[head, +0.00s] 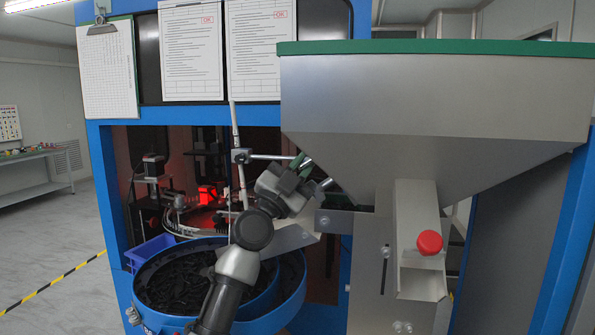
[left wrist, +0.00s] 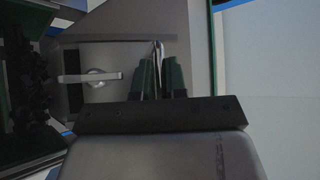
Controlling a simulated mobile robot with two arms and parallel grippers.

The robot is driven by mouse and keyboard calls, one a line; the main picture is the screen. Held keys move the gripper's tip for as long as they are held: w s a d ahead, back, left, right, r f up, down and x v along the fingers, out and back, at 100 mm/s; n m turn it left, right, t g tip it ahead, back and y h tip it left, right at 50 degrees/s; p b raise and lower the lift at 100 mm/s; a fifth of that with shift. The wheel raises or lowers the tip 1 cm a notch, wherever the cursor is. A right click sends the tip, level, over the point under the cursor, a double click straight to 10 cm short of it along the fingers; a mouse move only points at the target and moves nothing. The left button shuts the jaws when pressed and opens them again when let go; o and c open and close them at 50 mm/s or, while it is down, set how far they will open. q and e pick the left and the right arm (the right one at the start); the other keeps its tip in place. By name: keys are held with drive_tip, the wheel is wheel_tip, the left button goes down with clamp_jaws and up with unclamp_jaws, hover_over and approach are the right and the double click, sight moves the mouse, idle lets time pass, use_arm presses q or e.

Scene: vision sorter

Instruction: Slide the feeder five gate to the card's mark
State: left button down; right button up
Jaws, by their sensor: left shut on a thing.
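The feeder's big grey hopper (head: 430,115) has a green rim and narrows downward. My left gripper (head: 303,166) is at the hopper's lower left slope, above the black-filled bowl. In the left wrist view, its green fingers (left wrist: 162,78) are shut on a thin upright metal tab (left wrist: 158,55), which looks like the gate's edge or handle. Beside it is a grey plate (left wrist: 110,60) with a pale metal bar (left wrist: 90,77). The gate's opening and any mark are hidden or too small to tell. Two printed sheets (head: 191,50) hang on the blue frame; their text is unreadable. My right gripper is out of view.
A blue bowl (head: 290,312) filled with black parts lies below my left arm. A chute (head: 420,280) with a red knob (head: 429,242) stands right of it. A clipboard (head: 108,75) hangs at upper left. A thin pole (head: 236,150) stands close left of my gripper.

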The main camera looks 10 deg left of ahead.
use_arm(q)
drive_tip(key=shift+f, duration=0.1)
drive_tip(key=c, duration=1.5)
unclamp_jaws()
